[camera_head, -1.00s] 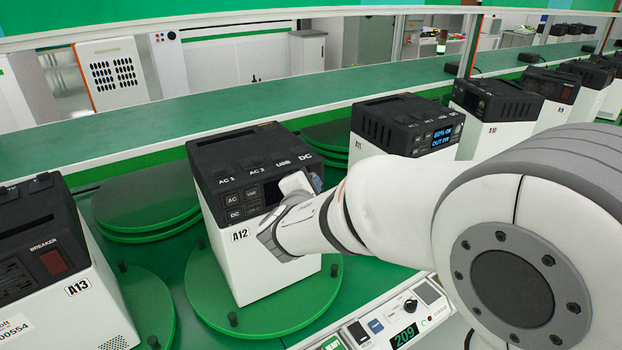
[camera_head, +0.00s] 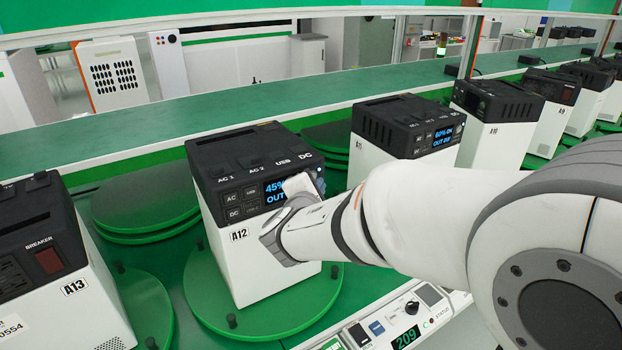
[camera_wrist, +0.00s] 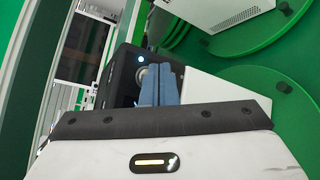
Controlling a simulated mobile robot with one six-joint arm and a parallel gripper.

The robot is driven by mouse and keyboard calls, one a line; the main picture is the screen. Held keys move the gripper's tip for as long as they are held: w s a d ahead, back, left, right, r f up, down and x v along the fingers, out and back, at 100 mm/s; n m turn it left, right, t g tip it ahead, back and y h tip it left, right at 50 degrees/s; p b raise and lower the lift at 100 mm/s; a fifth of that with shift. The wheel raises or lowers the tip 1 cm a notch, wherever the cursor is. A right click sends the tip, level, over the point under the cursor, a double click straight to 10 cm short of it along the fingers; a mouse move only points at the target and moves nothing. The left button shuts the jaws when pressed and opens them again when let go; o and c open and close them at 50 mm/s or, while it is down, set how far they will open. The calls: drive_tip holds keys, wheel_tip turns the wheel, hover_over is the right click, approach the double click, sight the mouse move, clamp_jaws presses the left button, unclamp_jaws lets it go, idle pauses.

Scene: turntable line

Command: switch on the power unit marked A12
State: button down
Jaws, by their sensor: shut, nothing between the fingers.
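The power unit marked A12 (camera_head: 262,262) is a white box with a black top, upright on a round green turntable (camera_head: 205,290). Its front display (camera_head: 274,188) is lit blue and reads 45%, with a second line partly hidden by my gripper. My gripper (camera_wrist: 160,68) is shut and empty, its blue fingers at the right end of A12's dark front panel. In the wrist view a round knob or button and a small lit light (camera_wrist: 141,59) show beside the fingertips. I cannot tell whether the fingers touch the panel.
Unit A13 (camera_head: 95,315) stands close on the left, with a red breaker switch. Unit A11 (camera_head: 375,160), its display lit, and further units stand to the right. A control strip with a 209 readout (camera_head: 405,338) runs along the front. A green shelf (camera_head: 250,100) runs behind.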

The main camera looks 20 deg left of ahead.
drive_tip(key=s+d+b, duration=0.1)
drive_tip(key=d, duration=0.1)
drive_tip(key=s+d+b, duration=0.1)
drive_tip(key=s+d, duration=0.1)
drive_tip(key=shift+s, duration=0.1)
idle(0.4)
idle(0.4)
